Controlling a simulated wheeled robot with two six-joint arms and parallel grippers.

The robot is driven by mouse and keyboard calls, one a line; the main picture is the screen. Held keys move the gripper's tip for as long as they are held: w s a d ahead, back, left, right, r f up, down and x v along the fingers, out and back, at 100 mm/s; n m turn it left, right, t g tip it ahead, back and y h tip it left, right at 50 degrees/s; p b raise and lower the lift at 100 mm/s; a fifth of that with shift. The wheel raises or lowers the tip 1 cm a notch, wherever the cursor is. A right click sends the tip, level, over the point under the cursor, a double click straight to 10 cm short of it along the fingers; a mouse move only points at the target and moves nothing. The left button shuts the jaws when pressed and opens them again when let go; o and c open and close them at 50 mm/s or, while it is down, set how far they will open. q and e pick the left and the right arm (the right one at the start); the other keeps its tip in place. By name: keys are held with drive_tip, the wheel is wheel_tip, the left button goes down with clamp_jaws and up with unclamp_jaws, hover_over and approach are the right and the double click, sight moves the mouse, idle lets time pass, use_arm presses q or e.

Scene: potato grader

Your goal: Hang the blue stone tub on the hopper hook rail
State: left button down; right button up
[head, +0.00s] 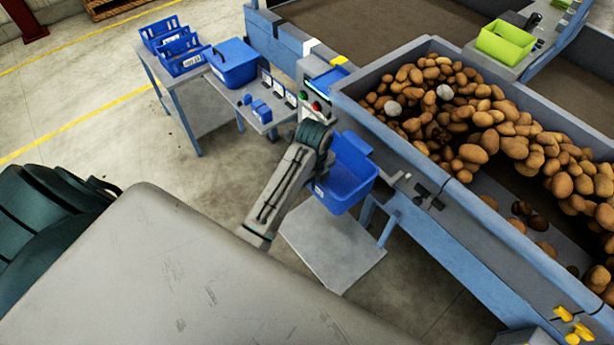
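A blue tub (345,180), open at the top, is beside the near side wall of the potato hopper (400,150), above a low grey shelf. My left arm reaches up to it, and the dark wrist (314,136) is over the tub's left rim. The fingers of my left gripper are hidden behind the wrist, so I cannot tell whether they hold the rim. A grey bracket with dark fittings (425,196), possibly the hook rail, is on the hopper wall just right of the tub. Whether the tub touches it is unclear. My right gripper is out of view.
The low grey shelf (325,250) is below the tub. A control panel (315,95) stands behind my wrist. A side table at back left carries a lidded blue box (234,65) and blue crates (180,52). A green tray (505,42) is at upper right.

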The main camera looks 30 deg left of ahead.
use_arm(q)
drive_tip(key=shift+w+d, duration=0.2)
drive_tip(key=shift+w, duration=0.2)
drive_tip(key=shift+s+f, duration=0.1)
drive_tip(key=shift+f, duration=1.6)
drive_tip(key=c, duration=1.5)
unclamp_jaws()
drive_tip(key=shift+c, duration=0.2)
drive_tip(key=shift+r, duration=0.1)
